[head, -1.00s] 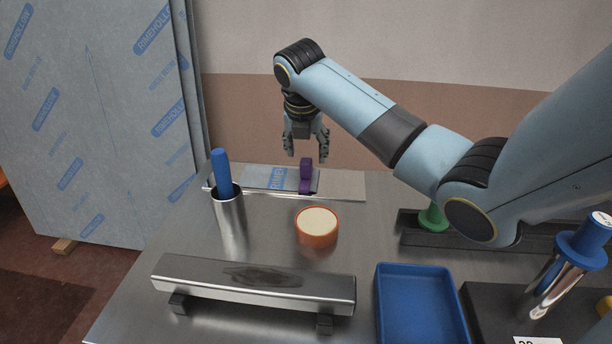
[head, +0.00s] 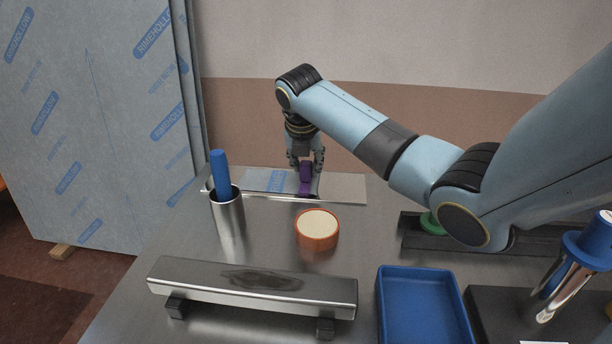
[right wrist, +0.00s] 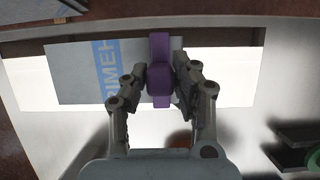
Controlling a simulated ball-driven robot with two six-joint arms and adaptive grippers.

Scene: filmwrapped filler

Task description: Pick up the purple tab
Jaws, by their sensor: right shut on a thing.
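The purple tab (head: 305,179) stands upright at the back of the steel table, at the end of a strip of blue-lettered film (head: 265,180). My right gripper (head: 305,166) reaches down over it from above and is shut on its upper part. In the right wrist view the purple tab (right wrist: 160,82) sits between the two fingers (right wrist: 159,76), with the film strip (right wrist: 85,75) running left from under it. The tab's lower end still appears to be at the film. My left gripper is in neither view.
A steel cup (head: 228,220) with a blue-handled tool (head: 221,172) stands to the left. An orange-rimmed round pot (head: 317,232) is in front of the tab. A steel bar (head: 250,288) and a blue tray (head: 421,310) lie nearer. A film-wrapped panel (head: 90,120) stands behind left.

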